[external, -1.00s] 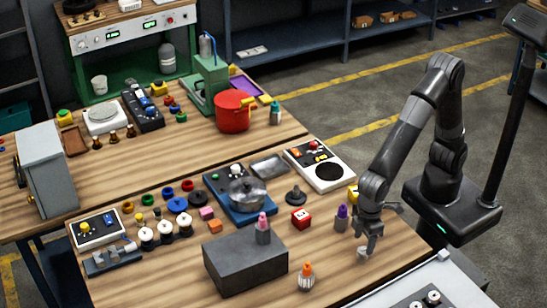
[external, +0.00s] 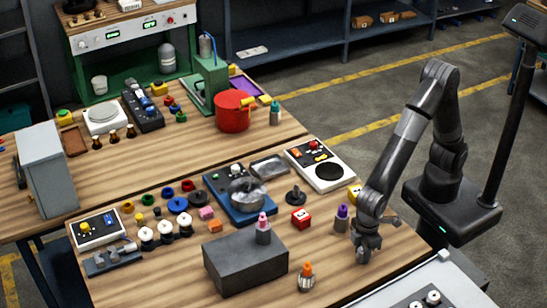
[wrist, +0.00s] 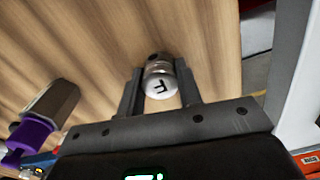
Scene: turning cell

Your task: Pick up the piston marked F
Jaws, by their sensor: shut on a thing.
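The piston marked F (wrist: 160,84) is a small silvery cylinder with a dark F on its pale top face. In the wrist view it sits between the two fingers of my gripper (wrist: 161,88), which is shut on it. In the external view my gripper (external: 367,255) is low over the front right part of the wooden table (external: 335,268). The piston is hardly visible there, mostly hidden by the fingers. I cannot tell whether it still touches the table.
A purple-capped bottle (external: 342,218) stands close to the left of my gripper. A red block (external: 300,218), a dark grey block (external: 245,262) and an orange-capped bottle (external: 306,277) are further left.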

